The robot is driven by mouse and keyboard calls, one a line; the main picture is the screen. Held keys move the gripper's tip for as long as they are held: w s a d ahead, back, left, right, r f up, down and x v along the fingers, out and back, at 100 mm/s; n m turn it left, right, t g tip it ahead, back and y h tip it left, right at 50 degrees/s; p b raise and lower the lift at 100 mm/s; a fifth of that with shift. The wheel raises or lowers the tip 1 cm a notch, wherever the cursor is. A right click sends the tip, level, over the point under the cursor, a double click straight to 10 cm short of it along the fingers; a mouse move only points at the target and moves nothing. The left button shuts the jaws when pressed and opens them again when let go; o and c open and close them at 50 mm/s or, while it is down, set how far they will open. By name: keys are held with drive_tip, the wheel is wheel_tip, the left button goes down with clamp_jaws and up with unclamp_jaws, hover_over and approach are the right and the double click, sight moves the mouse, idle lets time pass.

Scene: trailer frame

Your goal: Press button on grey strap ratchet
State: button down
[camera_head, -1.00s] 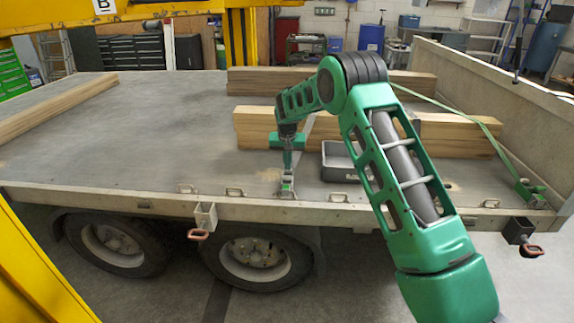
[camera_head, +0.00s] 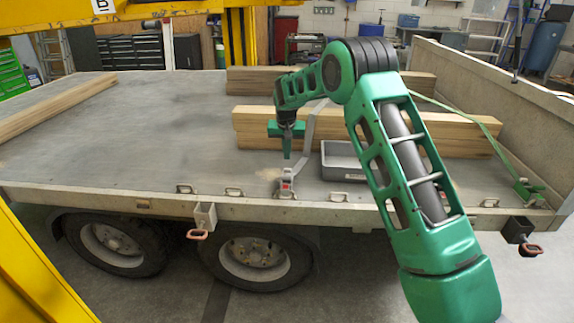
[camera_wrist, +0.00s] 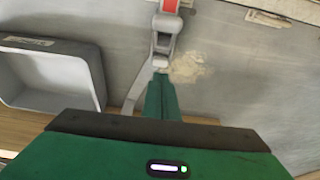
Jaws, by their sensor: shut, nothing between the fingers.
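The grey strap ratchet (camera_head: 287,184) stands near the front edge of the trailer bed, with its grey strap (camera_head: 311,125) running up over the timber behind. In the wrist view the ratchet (camera_wrist: 164,38) has a red part at its far end. My gripper (camera_head: 287,156) is shut and empty, pointing down just above the ratchet. In the wrist view its fingertips (camera_wrist: 160,78) appear close to the ratchet's near end. I cannot tell from these views whether they touch it. The button itself is too small to make out.
A grey tray (camera_head: 340,161) sits right of the ratchet, beside stacked timber (camera_head: 255,128). A green strap ratchet (camera_head: 527,191) with a green strap stands at the far right, near the trailer's side wall (camera_head: 500,85).

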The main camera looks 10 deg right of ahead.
drive_tip(key=v, duration=0.7)
drive_tip(key=shift+r, duration=0.2)
drive_tip(key=s+d+r+m+g, duration=0.1)
drive_tip(key=s+d+r, duration=0.2)
drive_tip(key=s+d, duration=0.45)
drive_tip(key=s+d+r, duration=0.4)
drive_tip(key=s, duration=0.6)
drive_tip(key=s+d+r+m+g, duration=0.1)
drive_tip(key=s+d+r, duration=0.2)
drive_tip(key=s+d, duration=0.45)
drive_tip(key=s+f, duration=0.2)
drive_tip(key=s, duration=1.5)
drive_tip(key=s+f+g+y, duration=0.1)
drive_tip(key=s+f, duration=0.1)
drive_tip(key=s, duration=1.6)
drive_tip(key=shift+a+f+m, duration=0.3)
drive_tip(key=shift+a+m, duration=0.1)
drive_tip(key=shift+a, duration=0.05)
